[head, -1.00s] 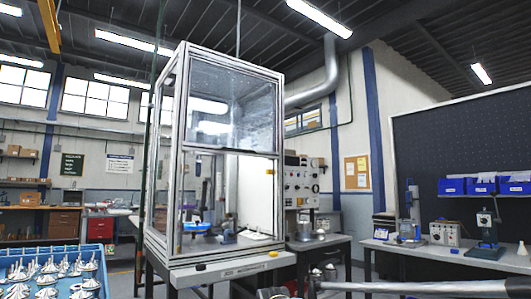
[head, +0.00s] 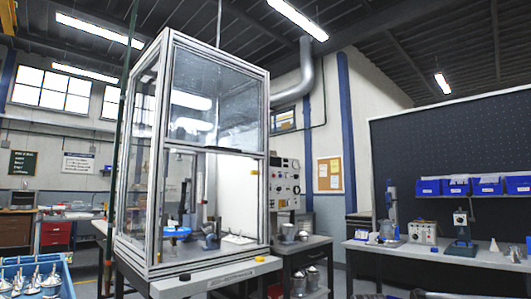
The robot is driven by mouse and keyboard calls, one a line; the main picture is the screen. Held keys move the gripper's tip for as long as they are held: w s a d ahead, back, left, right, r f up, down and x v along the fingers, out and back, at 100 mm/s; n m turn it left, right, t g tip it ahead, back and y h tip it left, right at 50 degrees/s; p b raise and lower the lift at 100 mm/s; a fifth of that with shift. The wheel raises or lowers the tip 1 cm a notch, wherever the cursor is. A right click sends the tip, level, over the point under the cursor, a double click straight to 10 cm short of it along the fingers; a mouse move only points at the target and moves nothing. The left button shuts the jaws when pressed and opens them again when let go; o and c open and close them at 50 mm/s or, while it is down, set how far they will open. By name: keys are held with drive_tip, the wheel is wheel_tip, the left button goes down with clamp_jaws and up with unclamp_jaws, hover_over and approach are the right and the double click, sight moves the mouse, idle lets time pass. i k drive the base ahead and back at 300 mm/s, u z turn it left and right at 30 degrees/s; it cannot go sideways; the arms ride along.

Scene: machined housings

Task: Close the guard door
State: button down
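The guard door (head: 212,105) is a framed clear panel in the upper half of the front of a tall aluminium-framed enclosure (head: 268,170). Its dark lower edge runs across about mid-height. Below that edge the front looks open, and the inside shows clearly. A blue round part (head: 177,232) and a dark machine part (head: 209,236) stand inside. My gripper is not clearly visible; only small unclear grey shapes show at the bottom edge, right of the enclosure.
A blue tray (head: 66,284) of metal parts is at lower left. A grey control box (head: 285,180) and a table with metal housings stand right of the enclosure. A workbench (head: 440,258) with tools and blue bins (head: 488,186) is at right. A pale ledge (head: 215,278) runs along the enclosure's front.

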sight(168, 143)
drive_tip(key=z, duration=0.1)
drive_tip(key=i, duration=1)
drive_tip(key=u, duration=0.05)
